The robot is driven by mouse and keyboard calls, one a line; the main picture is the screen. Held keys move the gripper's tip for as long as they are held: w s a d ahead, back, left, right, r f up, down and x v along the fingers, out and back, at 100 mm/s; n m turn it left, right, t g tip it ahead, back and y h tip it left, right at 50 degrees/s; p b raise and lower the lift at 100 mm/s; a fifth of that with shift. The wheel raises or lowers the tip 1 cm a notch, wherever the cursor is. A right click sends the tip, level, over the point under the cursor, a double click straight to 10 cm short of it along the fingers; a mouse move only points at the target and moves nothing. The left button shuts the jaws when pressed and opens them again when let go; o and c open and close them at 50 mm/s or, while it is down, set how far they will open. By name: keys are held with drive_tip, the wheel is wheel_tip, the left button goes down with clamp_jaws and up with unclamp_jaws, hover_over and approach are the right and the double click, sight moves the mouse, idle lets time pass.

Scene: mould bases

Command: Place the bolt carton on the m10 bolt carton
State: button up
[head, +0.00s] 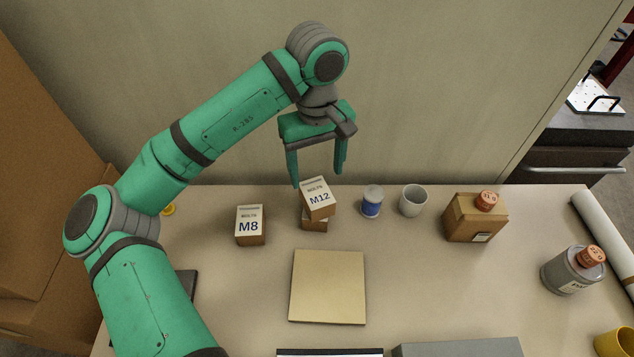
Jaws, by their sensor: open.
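A small brown carton with a white label reading M12 (319,208) rests on top of another small brown carton (313,225). The upper one is turned a little relative to the lower one. The lower carton's label is hidden, so I cannot read whether it is M10. A third carton labelled M8 (250,239) stands apart to the left on the table. My gripper (318,178) is open and empty, its fingers pointing down just above and behind the M12 carton.
A blue-labelled spool (372,202) and a pale cup (413,200) stand right of the stack. A tan square plate (328,286) lies in front. Farther right are a brown box (470,222) with an orange weight, a grey canister (567,275) and a yellow cup (614,343).

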wheel_tip(320, 180, up, 3)
drive_tip(key=shift+r, duration=0.2)
idle(0.5)
